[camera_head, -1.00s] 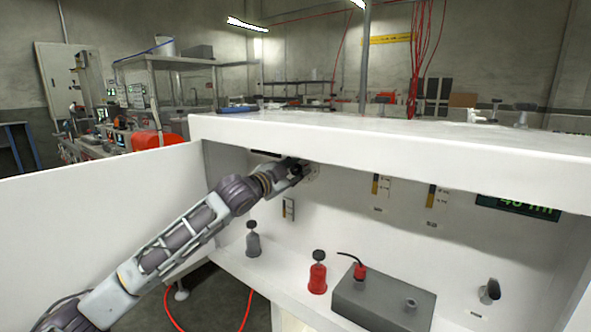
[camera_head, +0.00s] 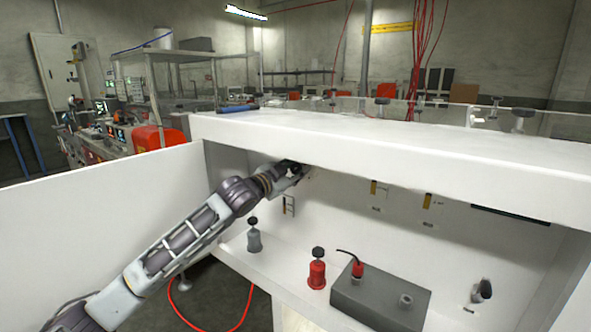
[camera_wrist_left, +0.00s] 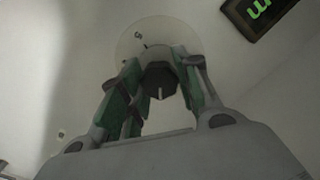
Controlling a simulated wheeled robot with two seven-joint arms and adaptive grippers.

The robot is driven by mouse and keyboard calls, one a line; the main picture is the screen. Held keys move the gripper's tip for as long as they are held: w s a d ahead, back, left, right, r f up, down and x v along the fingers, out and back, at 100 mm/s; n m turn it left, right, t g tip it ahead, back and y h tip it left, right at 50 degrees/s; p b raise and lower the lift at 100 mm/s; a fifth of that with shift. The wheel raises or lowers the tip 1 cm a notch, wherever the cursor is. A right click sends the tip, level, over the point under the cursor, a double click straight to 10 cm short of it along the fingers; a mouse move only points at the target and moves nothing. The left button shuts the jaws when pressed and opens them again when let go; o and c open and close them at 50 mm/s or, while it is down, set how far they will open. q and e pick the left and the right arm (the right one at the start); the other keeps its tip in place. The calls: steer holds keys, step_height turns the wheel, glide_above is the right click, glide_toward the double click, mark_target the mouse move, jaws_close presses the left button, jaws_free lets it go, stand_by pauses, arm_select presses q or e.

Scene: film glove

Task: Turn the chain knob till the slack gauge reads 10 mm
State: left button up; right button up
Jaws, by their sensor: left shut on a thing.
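My left gripper (camera_head: 297,172) reaches into the white cabinet, under its top, to the back wall. In the left wrist view its fingers (camera_wrist_left: 160,92) are shut around a dark knob (camera_wrist_left: 159,78) with a pale pointer line. The knob sits on a pale round dial plate (camera_wrist_left: 138,38) on the wall. In the head view the knob is hidden by the gripper. A dark display (camera_wrist_left: 262,12) with partial green characters shows at the top right of the wrist view; its number is cut off. My right gripper is not in view.
The cabinet top (camera_head: 400,150) overhangs the arm closely. Below stand a grey bottle (camera_head: 254,240), a red bottle (camera_head: 317,272) and a grey box (camera_head: 375,300) with a red plug. A dark display (camera_head: 510,215) at the right is mostly hidden by the overhang.

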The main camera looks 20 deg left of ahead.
arm_select(q)
steer(key=o, duration=1)
steer(key=shift+s, duration=0.1)
steer(key=shift+v, duration=5.9)
